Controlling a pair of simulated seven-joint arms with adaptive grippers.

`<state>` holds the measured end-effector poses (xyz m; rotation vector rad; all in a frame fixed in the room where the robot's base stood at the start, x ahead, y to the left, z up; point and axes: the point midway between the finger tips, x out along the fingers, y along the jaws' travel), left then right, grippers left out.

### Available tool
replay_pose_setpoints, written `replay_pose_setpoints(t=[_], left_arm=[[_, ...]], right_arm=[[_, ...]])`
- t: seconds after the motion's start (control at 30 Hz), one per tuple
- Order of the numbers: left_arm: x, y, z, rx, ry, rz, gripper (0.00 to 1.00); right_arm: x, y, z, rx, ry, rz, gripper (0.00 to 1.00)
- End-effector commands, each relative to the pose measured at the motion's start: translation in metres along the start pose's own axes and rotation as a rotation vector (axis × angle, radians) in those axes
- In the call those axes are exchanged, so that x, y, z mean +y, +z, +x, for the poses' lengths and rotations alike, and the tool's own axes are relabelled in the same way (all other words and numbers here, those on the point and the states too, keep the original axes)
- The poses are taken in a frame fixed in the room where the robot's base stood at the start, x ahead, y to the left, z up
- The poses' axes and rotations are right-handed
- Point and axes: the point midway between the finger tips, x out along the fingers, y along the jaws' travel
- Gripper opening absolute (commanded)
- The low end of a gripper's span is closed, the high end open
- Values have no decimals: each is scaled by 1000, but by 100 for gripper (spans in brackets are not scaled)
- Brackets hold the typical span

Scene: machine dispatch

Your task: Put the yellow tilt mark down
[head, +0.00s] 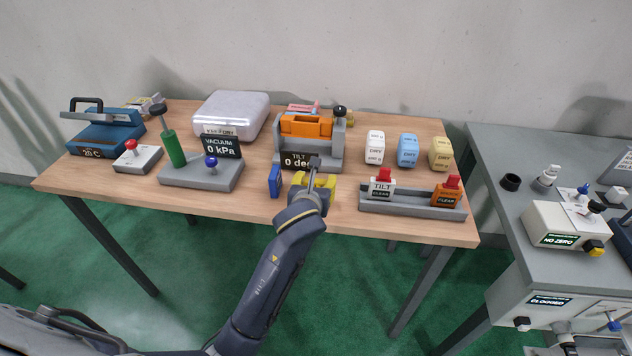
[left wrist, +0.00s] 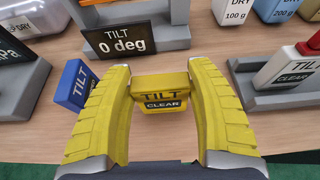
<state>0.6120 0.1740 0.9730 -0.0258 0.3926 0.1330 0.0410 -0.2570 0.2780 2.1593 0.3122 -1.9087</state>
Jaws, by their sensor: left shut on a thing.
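The yellow tilt mark (left wrist: 160,93), reading TILT CLEAR, sits between the yellow fingers of my left gripper (left wrist: 160,110). The gripper is shut on it; I cannot tell whether the mark touches the table. In the head view my left gripper (head: 313,182) is at the table's front, before the tilt stand (head: 310,150), whose display reads 0 deg. There the gripper largely hides the mark. A blue tilt mark (head: 275,180) stands just left of the gripper; it also shows in the left wrist view (left wrist: 74,84). My right gripper is not in view.
A grey rack (head: 410,208) on the right holds a white tilt mark (head: 382,186) and an orange one (head: 446,194). Behind it stand white, blue and yellow DRY blocks (head: 408,150). The vacuum stand (head: 200,176) is left. Bare wood (head: 340,212) lies between gripper and rack.

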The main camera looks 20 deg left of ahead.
Motion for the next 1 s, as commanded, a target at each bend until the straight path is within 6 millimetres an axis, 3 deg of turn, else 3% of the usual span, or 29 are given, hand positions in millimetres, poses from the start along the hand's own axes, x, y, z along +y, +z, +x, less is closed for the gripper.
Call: replay_pose_setpoints(t=[0.2,0.23,0.4,0.83,1.0], left_arm=[[0,-4,2,0,1,0,30],[0,-4,2,0,1,0,60],[0,-3,1,0,0,-1,80],[-1,-4,1,1,-1,-4,80],[-10,-2,-25,-3,-17,6,80]], right_arm=[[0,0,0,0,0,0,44],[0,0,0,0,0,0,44],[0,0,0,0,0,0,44],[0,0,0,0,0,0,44],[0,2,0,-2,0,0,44]])
